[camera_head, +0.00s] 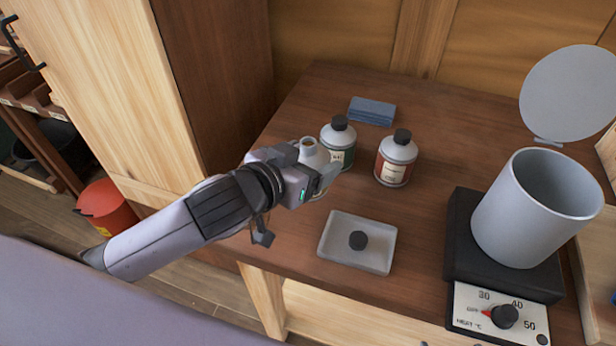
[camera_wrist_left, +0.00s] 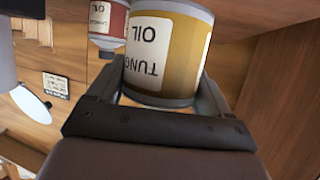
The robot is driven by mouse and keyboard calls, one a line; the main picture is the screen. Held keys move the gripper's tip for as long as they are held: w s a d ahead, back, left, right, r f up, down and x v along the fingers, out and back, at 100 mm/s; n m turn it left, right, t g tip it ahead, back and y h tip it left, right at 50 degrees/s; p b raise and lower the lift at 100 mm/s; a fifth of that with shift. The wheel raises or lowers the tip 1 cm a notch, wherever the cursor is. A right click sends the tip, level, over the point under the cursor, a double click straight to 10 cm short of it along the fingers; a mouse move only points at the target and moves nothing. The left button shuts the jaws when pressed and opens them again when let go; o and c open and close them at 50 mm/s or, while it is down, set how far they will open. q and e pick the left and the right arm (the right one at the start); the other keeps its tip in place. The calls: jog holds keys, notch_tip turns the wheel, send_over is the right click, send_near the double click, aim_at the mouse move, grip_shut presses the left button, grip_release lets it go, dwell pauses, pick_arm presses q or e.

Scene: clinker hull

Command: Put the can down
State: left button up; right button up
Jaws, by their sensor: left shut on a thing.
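A can with an ochre label reading "TUNG OIL" (camera_wrist_left: 165,50) is between the fingers of my left gripper (camera_head: 322,172). In the head view the can's pale top (camera_head: 311,152) shows an open neck with no cap, and the gripper hides most of its body. The left gripper is shut on the can, which looks upright over the left part of the wooden bench (camera_head: 300,105). I cannot tell whether its base touches the bench. My right gripper is not in view.
A green-label can (camera_head: 339,140) stands close behind the held can; a red-label can (camera_head: 396,158) is to the right. A grey tray (camera_head: 335,251) holds a black cap (camera_head: 358,240). A blue block (camera_head: 371,110) lies behind. A pot (camera_head: 500,225) sits on a heater (camera_head: 462,262).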

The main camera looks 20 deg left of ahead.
pick_arm(q)
jog(key=shift+f, duration=1.9)
jog(key=shift+f+b, duration=0.2)
jog(key=shift+b, duration=0.1)
jog(key=o, duration=1.2)
jog(key=shift+o, duration=0.2)
jog(key=shift+r, duration=0.1)
